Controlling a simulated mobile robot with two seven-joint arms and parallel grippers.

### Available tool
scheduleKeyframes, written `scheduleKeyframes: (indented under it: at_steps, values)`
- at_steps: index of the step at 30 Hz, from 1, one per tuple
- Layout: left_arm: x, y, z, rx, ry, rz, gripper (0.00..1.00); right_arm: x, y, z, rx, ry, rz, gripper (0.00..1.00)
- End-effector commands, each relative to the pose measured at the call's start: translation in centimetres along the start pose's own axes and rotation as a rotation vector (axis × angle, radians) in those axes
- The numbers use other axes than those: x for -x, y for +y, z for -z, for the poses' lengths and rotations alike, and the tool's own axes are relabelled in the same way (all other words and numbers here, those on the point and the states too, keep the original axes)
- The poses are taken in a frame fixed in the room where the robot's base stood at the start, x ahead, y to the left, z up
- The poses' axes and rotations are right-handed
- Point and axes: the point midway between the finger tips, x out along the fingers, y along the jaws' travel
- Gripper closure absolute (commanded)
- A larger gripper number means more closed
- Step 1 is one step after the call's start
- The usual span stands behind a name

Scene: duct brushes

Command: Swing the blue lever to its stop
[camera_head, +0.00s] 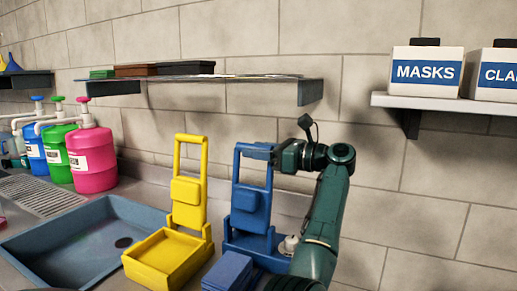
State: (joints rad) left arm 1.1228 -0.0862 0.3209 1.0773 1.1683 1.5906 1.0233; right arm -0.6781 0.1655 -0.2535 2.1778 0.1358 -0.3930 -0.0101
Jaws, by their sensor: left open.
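The blue lever (250,205) is an upright blue frame with a top crossbar and a block in its middle. It rises from a blue base (262,246) on the counter, right of a similar yellow lever (188,192). My left gripper (262,151) is open at the top right of the blue lever, at crossbar height, with its fingers pointing left. The fingers overlap the crossbar's right end in the picture; I cannot tell whether they touch it. My green left forearm hides part of the base's right side. My right gripper is not in view.
The yellow lever has an open yellow tray (167,258) in front. A blue box (228,272) stands before the blue base. A grey sink basin (85,240) and pump bottles (92,158) are at left. A shelf (195,78) hangs above the levers.

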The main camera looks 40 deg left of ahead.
Motion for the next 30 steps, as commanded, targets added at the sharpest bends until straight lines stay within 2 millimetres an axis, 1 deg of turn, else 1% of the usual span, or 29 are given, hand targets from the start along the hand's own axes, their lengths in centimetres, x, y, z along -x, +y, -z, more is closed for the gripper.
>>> scheduleKeyframes:
  at_steps: [9,24,25,30]
  values:
    - [-0.24,0.0,0.02,0.0,0.001,0.0,0.58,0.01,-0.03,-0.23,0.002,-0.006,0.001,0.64]
    - [-0.2,0.0,0.0,0.001,0.001,0.001,0.98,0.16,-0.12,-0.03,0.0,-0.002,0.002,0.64]
    - [-0.2,0.0,0.0,0.001,0.001,0.001,1.0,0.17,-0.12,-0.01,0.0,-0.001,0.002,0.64]
    - [-0.19,0.0,-0.01,0.001,0.001,0.001,1.0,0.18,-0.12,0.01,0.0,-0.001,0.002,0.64]
